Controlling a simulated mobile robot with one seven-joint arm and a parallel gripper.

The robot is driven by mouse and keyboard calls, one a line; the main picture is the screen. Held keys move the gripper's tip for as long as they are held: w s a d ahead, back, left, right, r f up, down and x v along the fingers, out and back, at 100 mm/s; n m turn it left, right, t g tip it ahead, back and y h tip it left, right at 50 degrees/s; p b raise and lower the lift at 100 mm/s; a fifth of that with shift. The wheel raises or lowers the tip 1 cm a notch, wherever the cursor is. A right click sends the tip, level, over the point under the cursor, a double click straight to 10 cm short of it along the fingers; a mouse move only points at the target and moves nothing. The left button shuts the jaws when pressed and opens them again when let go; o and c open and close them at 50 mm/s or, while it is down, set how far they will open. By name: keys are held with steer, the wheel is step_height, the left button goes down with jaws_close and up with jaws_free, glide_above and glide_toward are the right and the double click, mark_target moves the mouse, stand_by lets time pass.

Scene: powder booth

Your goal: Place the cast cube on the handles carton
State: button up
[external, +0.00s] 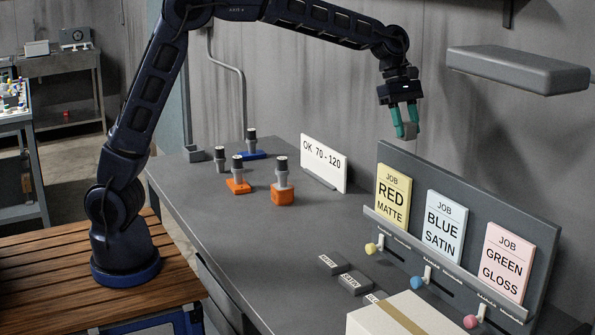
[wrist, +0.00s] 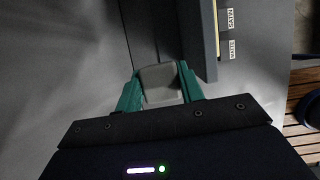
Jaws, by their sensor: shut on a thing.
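My gripper (external: 404,128) has green fingers and is shut on a small grey cube, likely the cast cube (external: 411,130). It holds the cube high above the bench, near the top left corner of the job-card board. In the wrist view the cube (wrist: 160,84) sits between the two green fingertips. A pale carton (external: 424,307) with a tan tape strip stands at the bottom edge of the external view, partly cut off. No lettering on it is visible, so I cannot tell whether it is the handles carton. The gripper is well above and behind it.
The dark board (external: 450,185) holds yellow, blue and pink job cards with coloured slider knobs below. Small dark labelled blocks (external: 345,275) lie left of the carton. Several knobbed gauges (external: 282,185) and an OK 70-120 sign (external: 324,160) stand farther back. A grey wall shelf (external: 515,70) juts out at right.

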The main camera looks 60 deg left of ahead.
steer(key=s+d+r, duration=0.2)
steer(key=d+r, duration=0.1)
steer(key=d, duration=0.8)
glide_above(418, 333)
steer(key=a, duration=0.2)
steer(key=f, duration=0.1)
step_height(418, 333, down, 20)
steer(key=shift+d+r, duration=0.1)
steer(key=shift+d, duration=0.05)
steer(key=o, duration=1.1)
steer(key=shift+f, duration=0.2)
steer(key=shift+r, duration=0.1)
steer(key=v, duration=1.2)
steer(key=shift+w, duration=0.2)
